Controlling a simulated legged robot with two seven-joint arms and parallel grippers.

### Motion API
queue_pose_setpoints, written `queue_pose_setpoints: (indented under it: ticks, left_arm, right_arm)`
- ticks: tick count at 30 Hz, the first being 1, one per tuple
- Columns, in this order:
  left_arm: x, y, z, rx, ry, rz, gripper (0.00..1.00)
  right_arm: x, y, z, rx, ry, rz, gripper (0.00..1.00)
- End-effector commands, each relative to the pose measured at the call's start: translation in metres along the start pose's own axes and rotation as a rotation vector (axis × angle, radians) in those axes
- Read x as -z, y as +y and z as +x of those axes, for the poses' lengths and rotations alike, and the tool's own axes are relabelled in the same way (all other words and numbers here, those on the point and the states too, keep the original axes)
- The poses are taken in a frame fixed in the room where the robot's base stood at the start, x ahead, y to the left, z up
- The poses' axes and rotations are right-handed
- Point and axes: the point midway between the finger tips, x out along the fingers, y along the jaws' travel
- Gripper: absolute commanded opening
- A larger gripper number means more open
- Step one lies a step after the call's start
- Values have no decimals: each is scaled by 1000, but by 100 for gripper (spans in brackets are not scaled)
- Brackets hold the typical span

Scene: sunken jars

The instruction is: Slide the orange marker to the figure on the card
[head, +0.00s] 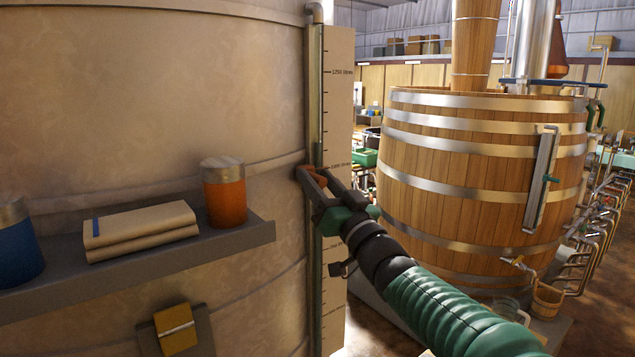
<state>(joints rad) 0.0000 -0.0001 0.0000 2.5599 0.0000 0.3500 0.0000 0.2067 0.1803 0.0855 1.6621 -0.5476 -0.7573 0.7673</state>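A tall pale scale board (338,110) with black marks stands upright against the big tank. Its top label reads about 1250 litres; a lower label, just above my gripper, is too small to read surely. The orange marker (319,181) is at the board's left edge, a little below that lower label. My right gripper (314,174) has its fingers closed on either side of the marker, which is partly hidden. A yellow card (175,329) sits in a grey holder on the tank at lower left; I cannot read a figure on it. My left gripper is out of view.
A vertical pipe (314,70) runs beside the board. A wooden barrel (470,190) stands right.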

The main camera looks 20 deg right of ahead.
Motion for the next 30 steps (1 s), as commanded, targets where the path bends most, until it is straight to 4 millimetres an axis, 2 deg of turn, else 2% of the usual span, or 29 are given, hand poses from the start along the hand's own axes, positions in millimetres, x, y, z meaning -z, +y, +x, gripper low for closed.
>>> queue_pose_setpoints:
  ticks: [5, 8, 11, 21, 25, 30]
  left_arm:
    - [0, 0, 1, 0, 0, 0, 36]
    - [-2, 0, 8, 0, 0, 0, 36]
    - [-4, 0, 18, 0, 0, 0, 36]
    - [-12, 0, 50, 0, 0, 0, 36]
    - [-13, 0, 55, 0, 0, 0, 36]
    - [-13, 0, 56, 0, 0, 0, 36]
  right_arm:
    - [-1, 0, -1, 0, 0, 0, 41]
    - [-2, 1, -12, -1, 0, -2, 41]
    - [-4, 2, -35, -2, 1, -2, 41]
    - [-4, 2, -132, -1, 2, -2, 41]
    - [-3, 2, -156, -1, 1, -1, 41]
    - [-2, 2, -168, -1, -1, 1, 41]
